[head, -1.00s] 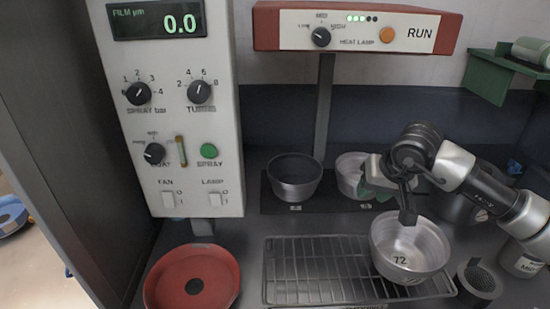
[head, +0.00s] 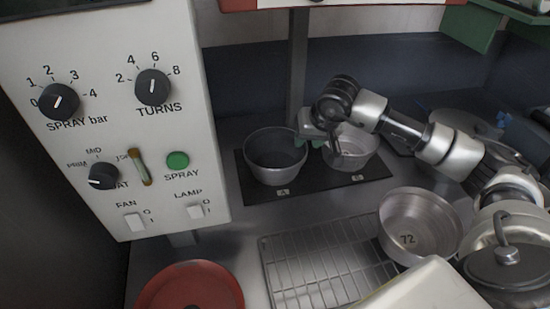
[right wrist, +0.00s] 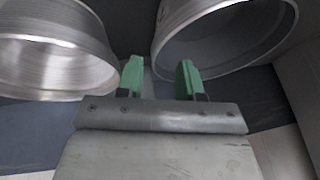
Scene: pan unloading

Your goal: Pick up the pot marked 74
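No number 74 can be read on any pot. A dark grey pot (head: 275,155) stands upright on the black mat at the spot labelled A. A lighter metal pot (head: 359,150) stands at the spot labelled B, partly hidden by my right gripper. My right gripper (head: 322,143) is at the gap between these two pots, near their rims. A bright pot (right wrist: 55,50) is on the left there and a darker pot (right wrist: 225,40) on the right. My left gripper is out of view.
A pot marked 72 (head: 415,228) sits at the right of the wire rack (head: 315,262). The control panel (head: 110,120) stands at the left. The black mat (head: 310,187) carries both rear pots.

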